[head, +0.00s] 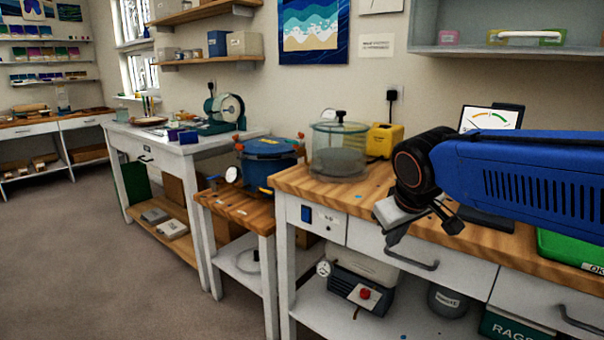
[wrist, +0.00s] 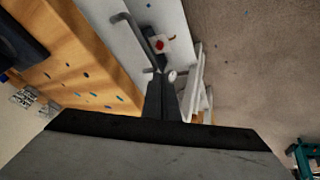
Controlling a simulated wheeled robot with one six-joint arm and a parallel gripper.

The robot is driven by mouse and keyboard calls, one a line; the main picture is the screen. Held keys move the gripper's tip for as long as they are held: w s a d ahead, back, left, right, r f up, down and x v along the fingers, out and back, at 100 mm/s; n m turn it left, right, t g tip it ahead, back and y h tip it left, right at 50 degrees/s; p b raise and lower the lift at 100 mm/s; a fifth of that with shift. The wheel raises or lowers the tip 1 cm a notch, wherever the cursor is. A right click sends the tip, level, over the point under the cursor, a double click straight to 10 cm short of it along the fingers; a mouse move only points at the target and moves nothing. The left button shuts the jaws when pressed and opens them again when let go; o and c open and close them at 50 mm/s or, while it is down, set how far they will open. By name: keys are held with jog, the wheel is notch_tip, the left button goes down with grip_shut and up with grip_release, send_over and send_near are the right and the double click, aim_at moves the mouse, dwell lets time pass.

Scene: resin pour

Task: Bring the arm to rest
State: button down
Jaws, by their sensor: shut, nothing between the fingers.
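My arm reaches in from the right of the head view, its blue link level above the wooden bench (head: 300,182). The bench top and a drawer handle (wrist: 124,20) lie beyond the fingers there. The fingers look apart from the drawer, though the exact gap cannot be told.
A glass chamber (head: 340,150) and a yellow box (head: 384,140) stand on the bench. A blue pot (head: 270,160) stands on a lower stand to the left. A green bin (head: 570,250) is at the right. Drawer handles (head: 412,262) stick out in front. The floor at left is clear.

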jog(key=s+d+f+m, duration=0.1)
jog(key=s+d+f, duration=0.2)
jog(key=s, duration=0.3)
jog(key=s+d+f+m, duration=0.2)
jog(key=s+f, duration=0.3)
jog(key=s, duration=0.2)
jog(key=s+d+f+m+g, duration=0.1)
jog(key=s+d+f, duration=0.2)
jog(key=s, duration=0.4)
jog(key=shift+d+f+m+y, duration=0.3)
jog(key=shift+f, duration=0.1)
jog(key=shift+w, duration=0.1)
